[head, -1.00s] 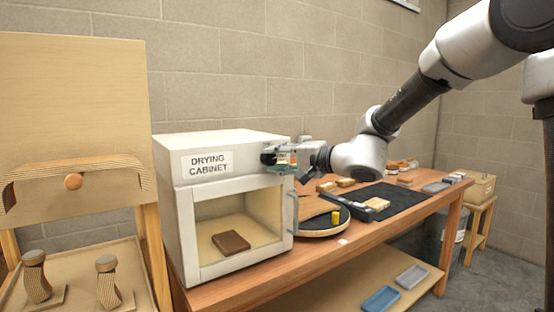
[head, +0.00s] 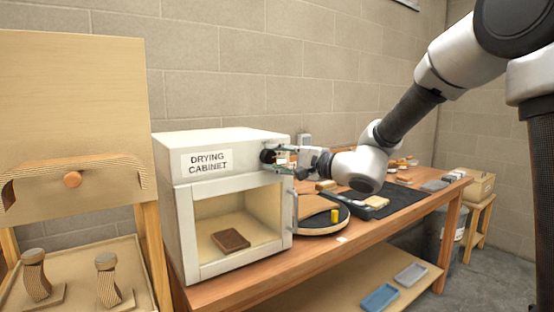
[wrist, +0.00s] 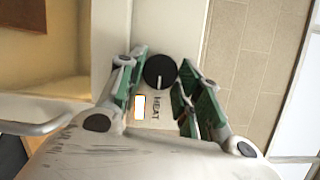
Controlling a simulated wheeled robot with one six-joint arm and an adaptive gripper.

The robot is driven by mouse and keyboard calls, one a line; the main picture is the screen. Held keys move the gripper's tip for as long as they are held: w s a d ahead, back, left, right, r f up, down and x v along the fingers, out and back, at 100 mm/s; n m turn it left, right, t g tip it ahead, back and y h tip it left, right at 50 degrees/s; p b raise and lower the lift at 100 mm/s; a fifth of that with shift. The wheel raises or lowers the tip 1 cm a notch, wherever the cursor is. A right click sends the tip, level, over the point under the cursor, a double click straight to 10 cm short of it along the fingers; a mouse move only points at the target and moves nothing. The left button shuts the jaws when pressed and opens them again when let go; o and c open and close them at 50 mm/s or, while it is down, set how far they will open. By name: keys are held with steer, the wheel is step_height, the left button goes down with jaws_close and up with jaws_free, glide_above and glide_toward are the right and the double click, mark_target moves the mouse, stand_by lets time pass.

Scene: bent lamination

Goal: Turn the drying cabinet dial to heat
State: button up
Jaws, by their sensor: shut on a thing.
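The white drying cabinet (head: 235,140) stands on the left end of the wooden bench. Its black dial (head: 267,156) is at the upper right of its front, partly covered by my gripper (head: 282,160). In the wrist view the round dial (wrist: 160,72) sits between the green-padded fingers of my gripper (wrist: 162,74), which is shut on it. The dial's white mark points toward the HEAT label (wrist: 157,107). A small white and orange patch (wrist: 140,107) shows beside the label.
A door handle (head: 294,212) runs down the cabinet's right edge, below my gripper. A brown block (head: 230,240) lies inside behind the window.

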steer(key=o, duration=1)
steer(key=shift+o, duration=0.2)
steer(key=shift+d, duration=0.1)
steer(key=v, duration=0.8)
